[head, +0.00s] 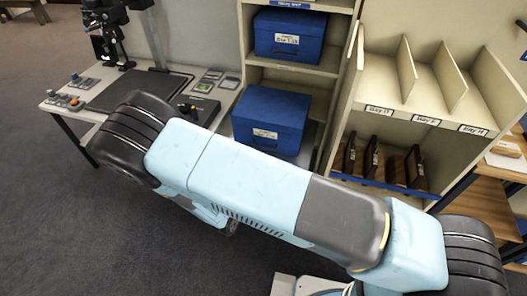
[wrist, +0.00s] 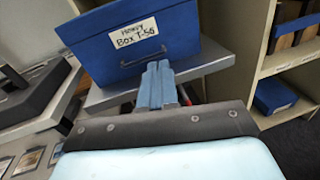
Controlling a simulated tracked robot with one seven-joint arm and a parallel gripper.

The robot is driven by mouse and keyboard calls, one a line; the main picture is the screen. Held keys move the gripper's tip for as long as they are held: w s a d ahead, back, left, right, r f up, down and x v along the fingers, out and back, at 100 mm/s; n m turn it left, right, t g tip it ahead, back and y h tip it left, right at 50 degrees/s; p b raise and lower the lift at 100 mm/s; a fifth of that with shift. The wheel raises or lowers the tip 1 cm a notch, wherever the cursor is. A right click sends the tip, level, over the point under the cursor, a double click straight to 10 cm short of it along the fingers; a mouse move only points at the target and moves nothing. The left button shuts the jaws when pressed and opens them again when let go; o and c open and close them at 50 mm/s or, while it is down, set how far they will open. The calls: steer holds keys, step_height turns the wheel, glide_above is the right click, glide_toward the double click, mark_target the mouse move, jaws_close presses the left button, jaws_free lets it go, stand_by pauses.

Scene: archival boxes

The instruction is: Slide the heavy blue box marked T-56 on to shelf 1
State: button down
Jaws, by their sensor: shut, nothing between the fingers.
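The heavy blue box (wrist: 150,42) fills the upper part of the wrist view; its white label reads "Heavy Box T-56", above a dark handle. It rests on a grey flat surface (wrist: 205,63). In the head view, the lower blue box (head: 270,118) appears to be the same one, at the front of the cream shelf unit (head: 247,55). My gripper (wrist: 158,68) is shut and empty, its fingertips at the box's lower front edge, below the handle; I cannot tell whether they touch. The head view does not clearly show my gripper. Shelf 1 cannot be identified by a readable number.
Another labelled blue box (head: 289,35) sits on the shelf above. A workbench (head: 95,120) with a dark mat and small devices stands left. A divided rack (head: 420,92) with bay labels stands right, dark upright items below. My arm crosses the middle. Dark floor is open at lower left.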

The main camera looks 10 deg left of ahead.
step_height(320, 180, down, 4)
steer(key=s+a+n+t+y, duration=0.1)
steer(key=s+a+n+y, duration=0.1)
steer(key=n+y, duration=0.1)
steer(key=w+d, duration=0.1)
steer(key=w, duration=1.3)
steer(key=shift+f, duration=0.25)
steer(key=shift+w, duration=0.1)
